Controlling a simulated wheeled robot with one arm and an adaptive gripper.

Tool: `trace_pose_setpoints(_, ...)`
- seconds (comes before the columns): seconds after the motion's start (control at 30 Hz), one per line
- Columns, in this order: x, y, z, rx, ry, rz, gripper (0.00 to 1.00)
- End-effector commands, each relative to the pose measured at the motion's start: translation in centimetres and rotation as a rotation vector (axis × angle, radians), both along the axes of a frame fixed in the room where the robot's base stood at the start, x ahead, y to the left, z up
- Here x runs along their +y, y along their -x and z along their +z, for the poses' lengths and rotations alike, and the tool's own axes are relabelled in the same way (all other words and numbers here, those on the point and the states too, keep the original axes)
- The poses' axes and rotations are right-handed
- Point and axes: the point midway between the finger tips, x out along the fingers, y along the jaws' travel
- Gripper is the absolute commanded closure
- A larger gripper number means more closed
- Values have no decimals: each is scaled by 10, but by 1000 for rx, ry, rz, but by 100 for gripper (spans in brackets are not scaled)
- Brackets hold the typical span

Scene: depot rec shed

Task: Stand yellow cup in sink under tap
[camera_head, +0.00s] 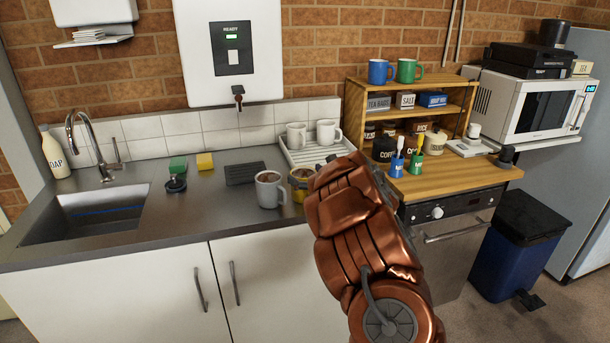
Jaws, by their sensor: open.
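The yellow cup (297,190) stands upright on the steel worktop, just right of a white mug. Its right side is hidden behind my copper arm. My gripper (330,163) is at the far end of the arm, close to the cup in the picture. It is open, but the arm hides most of it, so I cannot tell whether the fingers touch or surround the cup. The sink (140,229) is a steel basin at the left, with a blue streak inside. The curved tap (92,135) stands behind it, its spout over the basin.
The white mug (268,192) with dark contents stands beside the cup. A dark mat (245,173), yellow sponge (205,161), green sponge (177,166) and dark round item (175,184) lie toward the sink. A white rack (300,158) holds two mugs. A soap bottle (55,155) stands far left.

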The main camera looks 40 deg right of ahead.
Motion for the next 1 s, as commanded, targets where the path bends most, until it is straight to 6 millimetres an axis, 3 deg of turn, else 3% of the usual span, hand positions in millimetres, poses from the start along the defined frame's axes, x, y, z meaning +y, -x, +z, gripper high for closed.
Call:
trace_pose_setpoints(0.2,0,2,4,0,-1,-1,0)
trace_pose_setpoints(0.7,-1,82,0,3,3,-4,0)
trace_pose_setpoints(1.0,0,116,1,1,0,-1,0)
